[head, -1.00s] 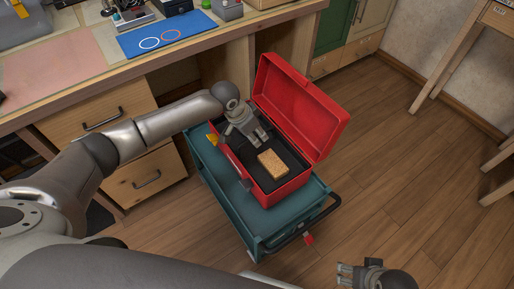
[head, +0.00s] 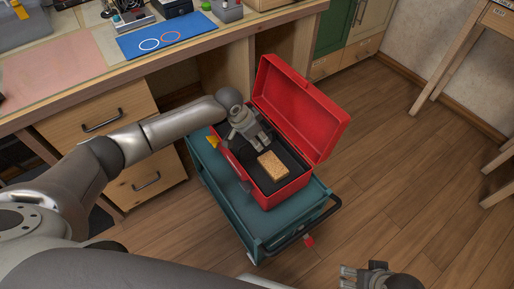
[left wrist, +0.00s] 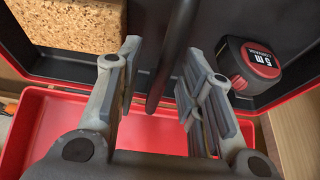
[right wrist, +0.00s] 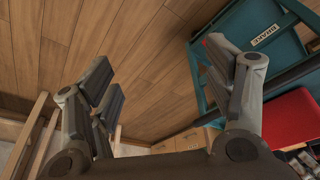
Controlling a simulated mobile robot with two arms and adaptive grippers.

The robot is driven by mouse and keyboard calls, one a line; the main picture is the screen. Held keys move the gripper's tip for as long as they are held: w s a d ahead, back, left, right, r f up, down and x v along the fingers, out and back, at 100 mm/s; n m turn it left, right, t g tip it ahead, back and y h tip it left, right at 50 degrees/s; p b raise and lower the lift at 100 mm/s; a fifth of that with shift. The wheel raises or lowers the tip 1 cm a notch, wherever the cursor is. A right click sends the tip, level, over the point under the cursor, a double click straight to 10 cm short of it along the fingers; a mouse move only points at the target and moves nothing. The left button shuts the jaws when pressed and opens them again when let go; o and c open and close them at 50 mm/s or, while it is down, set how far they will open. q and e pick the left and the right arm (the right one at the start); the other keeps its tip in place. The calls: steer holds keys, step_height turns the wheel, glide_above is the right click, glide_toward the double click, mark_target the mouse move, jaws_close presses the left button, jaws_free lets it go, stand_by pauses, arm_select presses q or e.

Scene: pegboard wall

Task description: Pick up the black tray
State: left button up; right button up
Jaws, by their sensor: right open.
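The black tray (head: 292,161) sits inside the open red toolbox (head: 283,193), with a cork block (head: 272,166) on it. In the left wrist view the tray (left wrist: 215,14) shows at the top, with its dark handle bar (left wrist: 173,55) between my left fingers. My left gripper (head: 258,139) is down at the tray; its fingers (left wrist: 163,65) are apart, with gaps visible on both sides of the bar. The cork block (left wrist: 65,25) and a red and black tape measure (left wrist: 252,65) lie either side. My right gripper (head: 347,276) is open and empty, away from the toolbox.
The toolbox stands on a teal cart (head: 235,207) with a black push handle. Its raised red lid (head: 300,108) is just right of my left gripper. A wooden workbench (head: 75,65) with drawers is behind and left. Wooden floor (head: 410,170) at the right is clear.

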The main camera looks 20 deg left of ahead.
arm_select(q)
steer(key=shift+f, duration=0.2)
arm_select(e)
steer(key=shift+x, duration=0.95)
arm_select(q)
steer(key=shift+c, duration=0.2)
arm_select(e)
steer(key=shift+a, duration=0.15)
arm_select(q)
steer(key=c, duration=0.7)
jaws_close()
arm_select(e)
steer(key=shift+s, duration=0.1)
arm_select(q)
steer(key=shift+r, duration=0.1)
